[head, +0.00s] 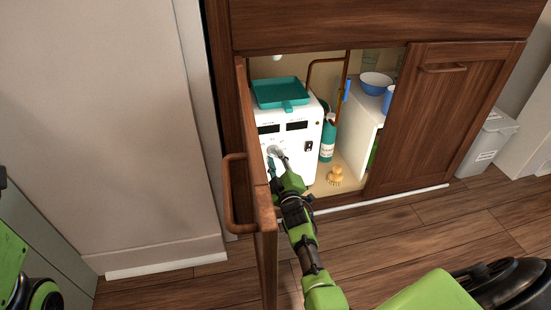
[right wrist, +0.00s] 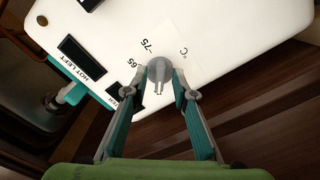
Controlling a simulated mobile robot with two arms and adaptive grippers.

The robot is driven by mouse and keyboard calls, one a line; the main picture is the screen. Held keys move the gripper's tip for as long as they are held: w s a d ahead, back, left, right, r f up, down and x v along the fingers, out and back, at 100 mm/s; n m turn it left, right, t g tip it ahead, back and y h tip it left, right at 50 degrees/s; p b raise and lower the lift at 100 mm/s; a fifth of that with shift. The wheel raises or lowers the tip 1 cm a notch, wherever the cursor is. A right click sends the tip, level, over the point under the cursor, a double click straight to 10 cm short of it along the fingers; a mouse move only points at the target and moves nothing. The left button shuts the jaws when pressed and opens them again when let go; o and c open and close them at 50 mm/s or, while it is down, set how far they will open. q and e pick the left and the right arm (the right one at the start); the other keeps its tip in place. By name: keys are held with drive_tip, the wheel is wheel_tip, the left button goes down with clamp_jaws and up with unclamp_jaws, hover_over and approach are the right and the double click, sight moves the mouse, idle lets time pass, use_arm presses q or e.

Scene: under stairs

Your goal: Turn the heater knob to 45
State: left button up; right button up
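The white heater (head: 313,112) stands inside the open cabinet, with dark displays on its front. In the right wrist view its face shows the marks 65, 75 and °C around a grey round knob (right wrist: 160,70); the 45 mark is not visible. A narrow ridge on the knob points toward the bottom of that view. My right gripper (right wrist: 160,86) has its two teal-padded fingers apart, one on each side of the knob. I cannot tell whether the pads touch it. In the head view the right gripper (head: 279,160) reaches the heater's lower front. My left gripper is out of view.
An open wooden door (head: 258,195) stands left of my right arm. A teal tray (head: 281,93) lies on the heater. The right cabinet door (head: 438,115) is closed.

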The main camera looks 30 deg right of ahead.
drive_tip(key=v, duration=0.7)
idle(0.5)
